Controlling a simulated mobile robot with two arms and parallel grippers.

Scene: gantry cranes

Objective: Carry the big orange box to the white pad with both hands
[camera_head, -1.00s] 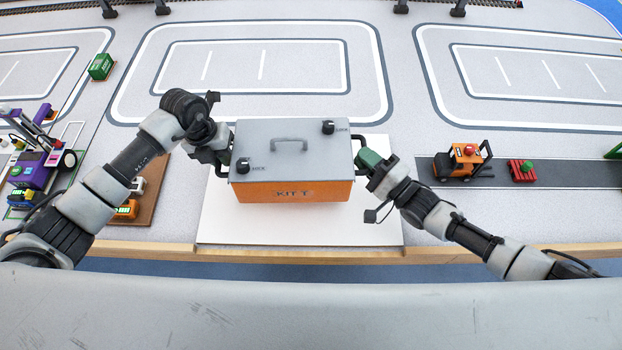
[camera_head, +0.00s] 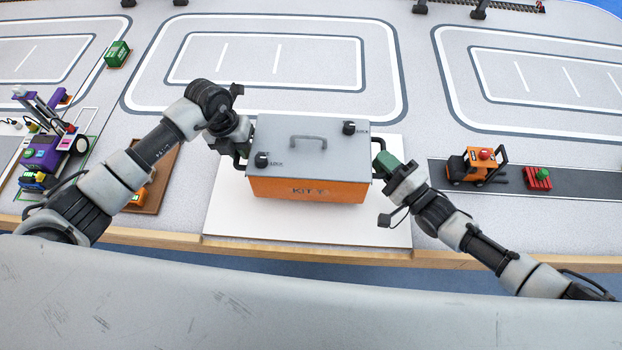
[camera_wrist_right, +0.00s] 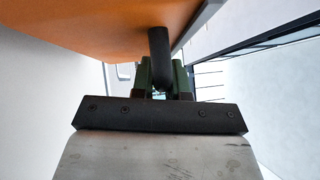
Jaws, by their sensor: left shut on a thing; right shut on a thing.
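The big orange box (camera_head: 308,190) has a grey lid with a handle, two black locks and "KIT" lettering. It is level over the white pad (camera_head: 300,228), which shows around its front and sides. Whether its underside touches the pad is hidden in the head view. My left gripper (camera_head: 243,155) is shut on the black side handle at the box's left. My right gripper (camera_head: 382,165) is shut on the right side handle. In the right wrist view, the green fingers (camera_wrist_right: 162,78) close around the black handle (camera_wrist_right: 160,52), beside the orange box wall.
An orange forklift (camera_head: 474,165) and a red block (camera_head: 537,178) stand on a dark lane at right. A purple crane (camera_head: 50,148) and a brown tray (camera_head: 160,185) are at left. A green crate (camera_head: 117,53) stands farther back. The marked floor behind the box is clear.

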